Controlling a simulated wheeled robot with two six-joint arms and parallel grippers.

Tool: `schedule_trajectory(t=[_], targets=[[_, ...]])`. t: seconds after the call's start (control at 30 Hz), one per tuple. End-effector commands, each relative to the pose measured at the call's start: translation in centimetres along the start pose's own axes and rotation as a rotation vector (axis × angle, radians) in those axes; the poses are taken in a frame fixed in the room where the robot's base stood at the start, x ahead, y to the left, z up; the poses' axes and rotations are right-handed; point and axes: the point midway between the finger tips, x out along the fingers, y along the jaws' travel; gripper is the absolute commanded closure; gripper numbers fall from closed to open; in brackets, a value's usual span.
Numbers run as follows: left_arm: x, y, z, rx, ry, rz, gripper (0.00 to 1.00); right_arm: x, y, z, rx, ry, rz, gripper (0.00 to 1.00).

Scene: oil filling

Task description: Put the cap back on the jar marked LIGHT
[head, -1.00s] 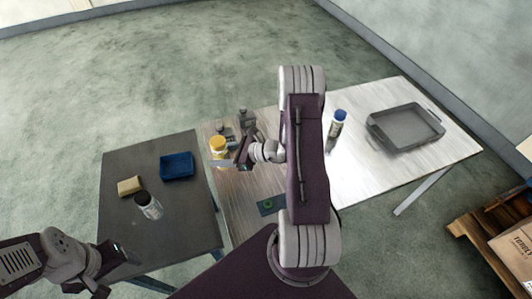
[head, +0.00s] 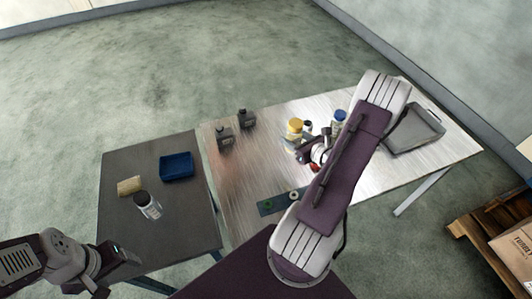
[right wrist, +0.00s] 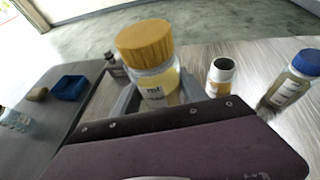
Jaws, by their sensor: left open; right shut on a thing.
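My right gripper (head: 302,147) is shut on a clear jar with a yellow cap (head: 294,126) above the light metal table. The right wrist view shows this yellow-capped jar (right wrist: 150,62) upright between the fingers; its label is too blurred to read. A small uncapped jar with an orange and white label (right wrist: 220,76) stands to its right. A blue-capped jar (right wrist: 290,82) stands further right and also shows in the head view (head: 338,121). I cannot tell which jar is marked LIGHT. My left gripper (head: 118,277) is open and empty at the lower left.
Two dark bottles (head: 225,137) stand at the metal table's back left. A dark strip (head: 280,201) with green and white rings lies at the front. A grey tray (head: 418,130) is at the right. The dark table (head: 120,235) holds a blue bin (head: 177,166), sponge (head: 129,187) and another jar (head: 149,208).

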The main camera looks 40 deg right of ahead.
Motion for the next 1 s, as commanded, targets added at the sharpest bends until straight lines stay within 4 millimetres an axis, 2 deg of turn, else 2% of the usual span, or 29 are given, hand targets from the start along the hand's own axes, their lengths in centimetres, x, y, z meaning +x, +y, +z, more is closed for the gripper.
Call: schedule_trajectory(t=[0.07, 0.17, 0.5, 0.6, 0.73, 1.0], targets=[[0.0, 0.0, 0.0, 0.000, 0.000, 0.000, 0.31, 0.2, 0.1, 0.0, -0.001, -0.001, 0.002, 1.00], [-0.1, 0.0, 0.0, 0.000, 0.000, 0.000, 0.31, 1.5, 0.7, -0.2, -0.001, 0.000, 0.008, 1.00], [-0.9, 0.0, -0.1, 0.000, 0.000, 0.000, 0.31, 9.8, 3.8, -1.7, -0.003, 0.000, 0.009, 1.00], [-1.0, 0.0, -0.1, 0.000, 0.000, 0.000, 0.31, 11.5, 4.3, -2.0, -0.003, -0.001, 0.006, 1.00], [-1.0, 0.0, -0.1, 0.000, 0.000, 0.000, 0.31, 12.6, 4.6, -2.3, -0.002, -0.001, 0.003, 1.00], [-1.0, 0.0, -0.1, 0.000, 0.000, 0.000, 0.31, 12.7, 4.6, -2.3, -0.001, -0.001, 0.001, 1.00]])
